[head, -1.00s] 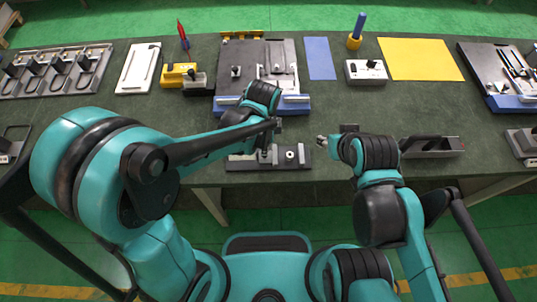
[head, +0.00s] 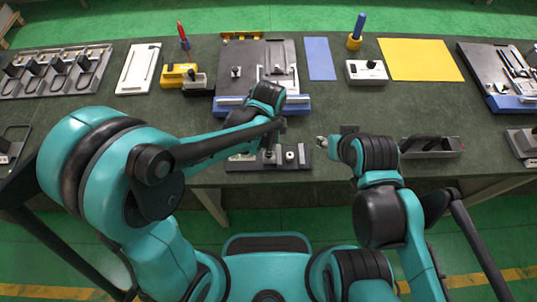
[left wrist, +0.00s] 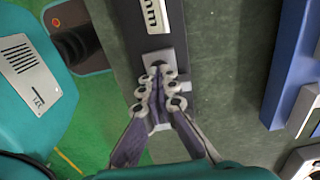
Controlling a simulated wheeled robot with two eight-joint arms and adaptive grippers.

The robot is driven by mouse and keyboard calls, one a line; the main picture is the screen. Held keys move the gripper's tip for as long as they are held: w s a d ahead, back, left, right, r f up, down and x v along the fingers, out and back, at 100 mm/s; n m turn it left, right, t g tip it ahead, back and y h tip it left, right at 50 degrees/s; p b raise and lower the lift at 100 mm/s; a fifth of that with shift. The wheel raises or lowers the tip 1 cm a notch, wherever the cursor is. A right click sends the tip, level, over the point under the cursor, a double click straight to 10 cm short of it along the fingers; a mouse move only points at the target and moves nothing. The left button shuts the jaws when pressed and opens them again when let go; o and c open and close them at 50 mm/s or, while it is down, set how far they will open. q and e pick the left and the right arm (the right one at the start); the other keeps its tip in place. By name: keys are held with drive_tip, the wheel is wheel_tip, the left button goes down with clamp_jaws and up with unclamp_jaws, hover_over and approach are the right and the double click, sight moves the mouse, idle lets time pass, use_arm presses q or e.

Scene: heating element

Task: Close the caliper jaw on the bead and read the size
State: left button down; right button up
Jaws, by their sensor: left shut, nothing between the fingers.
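The caliper fixture (head: 240,164), a dark bar with grey parts, lies along the table's front edge in the head view. A small pale round part (head: 290,155) shows near its right end; I cannot tell what it is. In the left wrist view the bar (left wrist: 127,25) carries a white plate marked "mm" (left wrist: 155,15). My left gripper (head: 269,154) is low over the fixture. In the left wrist view its fingertips (left wrist: 158,72) are together at a light grey block (left wrist: 158,57), with nothing between them. I cannot make out the bead. My right gripper (head: 321,141) is right of the fixture.
A dark grey tray (head: 449,153) is on the right near the front edge. Behind the fixture is a blue-edged board (head: 245,70). A grey switch box (head: 366,73), blue mat (head: 320,58) and yellow sheet (head: 420,59) lie farther back. Bare table lies between them.

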sight(279, 155)
use_arm(q)
drive_tip(key=shift+s+d+f, duration=0.1)
drive_tip(key=shift+d, duration=0.75)
drive_tip(key=shift+s+d+f, duration=0.1)
drive_tip(key=shift+d, duration=0.7)
idle(0.6)
idle(0.7)
drive_tip(key=shift+w+r+p, duration=0.15)
drive_tip(key=shift+r+p, duration=0.3)
drive_tip(key=shift+r, duration=0.4)
wheel_tip(279, 155, up, 6)
drive_tip(key=p, duration=0.4)
drive_tip(key=shift+f, duration=0.25)
drive_tip(key=s+a+r+n+t+b, duration=0.2)
drive_tip(key=a+n+t+b, duration=0.1)
drive_tip(key=a+n, duration=0.6)
drive_tip(key=s+a+r+n+t+b, duration=0.2)
drive_tip(key=s+a+n+t+b, duration=0.1)
drive_tip(key=a+n, duration=0.6)
drive_tip(key=a+t, duration=0.1)
drive_tip(key=a, duration=0.3)
drive_tip(key=shift+a+r, duration=0.25)
drive_tip(key=shift+r, duration=0.1)
idle(0.5)
